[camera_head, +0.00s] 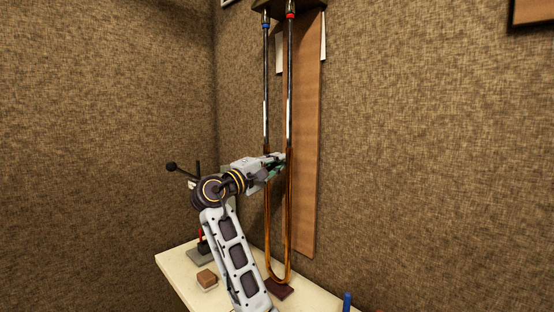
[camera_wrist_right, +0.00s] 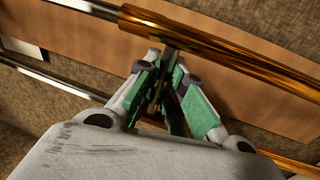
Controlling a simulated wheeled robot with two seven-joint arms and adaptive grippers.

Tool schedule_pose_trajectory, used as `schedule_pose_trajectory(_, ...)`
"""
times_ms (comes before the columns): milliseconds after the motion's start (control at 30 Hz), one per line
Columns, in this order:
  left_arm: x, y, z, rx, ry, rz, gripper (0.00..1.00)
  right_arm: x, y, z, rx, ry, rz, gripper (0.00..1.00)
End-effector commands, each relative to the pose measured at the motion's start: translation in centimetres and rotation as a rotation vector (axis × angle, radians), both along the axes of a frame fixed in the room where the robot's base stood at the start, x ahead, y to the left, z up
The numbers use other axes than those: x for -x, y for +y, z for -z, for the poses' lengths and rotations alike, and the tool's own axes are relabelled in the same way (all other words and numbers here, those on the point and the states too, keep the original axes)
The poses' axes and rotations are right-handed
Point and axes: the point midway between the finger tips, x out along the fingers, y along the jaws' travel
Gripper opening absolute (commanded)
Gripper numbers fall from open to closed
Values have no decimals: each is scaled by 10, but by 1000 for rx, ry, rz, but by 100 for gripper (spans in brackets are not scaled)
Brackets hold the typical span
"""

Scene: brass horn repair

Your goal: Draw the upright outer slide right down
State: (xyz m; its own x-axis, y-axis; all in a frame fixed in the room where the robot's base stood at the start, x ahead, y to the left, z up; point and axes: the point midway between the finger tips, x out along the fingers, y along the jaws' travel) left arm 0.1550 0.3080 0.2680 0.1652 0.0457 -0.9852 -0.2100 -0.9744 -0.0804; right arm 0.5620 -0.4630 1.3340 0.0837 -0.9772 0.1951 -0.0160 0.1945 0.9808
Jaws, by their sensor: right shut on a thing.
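The brass outer slide (camera_head: 289,225) hangs upright as a long U, its bow low above the bench. Its two legs run up to about my right gripper's height. Bare steel inner tubes (camera_head: 289,80) show above it, up to a dark holder (camera_head: 290,5) with a blue and a red band below it. My right gripper (camera_head: 277,160) is at the top of the outer slide. In the right wrist view the gripper (camera_wrist_right: 163,98) is shut on a thin crossbar between the two legs, and one brass leg (camera_wrist_right: 225,52) passes beyond the fingertips. My left gripper is not in view.
A brown board (camera_head: 307,150) stands behind the slide. A dark stand with a black knob (camera_head: 171,166) is behind my arm.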

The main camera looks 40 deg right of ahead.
Motion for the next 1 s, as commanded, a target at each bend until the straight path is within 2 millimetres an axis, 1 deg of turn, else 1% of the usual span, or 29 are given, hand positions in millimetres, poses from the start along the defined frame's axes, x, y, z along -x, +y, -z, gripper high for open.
schedule_pose_trajectory(33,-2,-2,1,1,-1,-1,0,0,0,5,-2,1,0,0)
schedule_pose_trajectory(100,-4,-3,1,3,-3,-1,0,0,0,6,-2,1,0,0)
schedule_pose_trajectory(500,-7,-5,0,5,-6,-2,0,-1,0,11,-8,5,0,0)
schedule_pose_trajectory(533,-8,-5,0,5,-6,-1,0,-1,1,11,-8,5,0,13)
schedule_pose_trajectory(600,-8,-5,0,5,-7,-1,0,-1,0,11,-8,5,0,22)
schedule_pose_trajectory(700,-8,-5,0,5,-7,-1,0,-1,0,10,-6,4,0,32)
schedule_pose_trajectory(900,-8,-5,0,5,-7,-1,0,0,0,8,-3,1,-1,32)
schedule_pose_trajectory(1000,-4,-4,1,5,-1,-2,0,0,0,7,-2,1,-1,32)
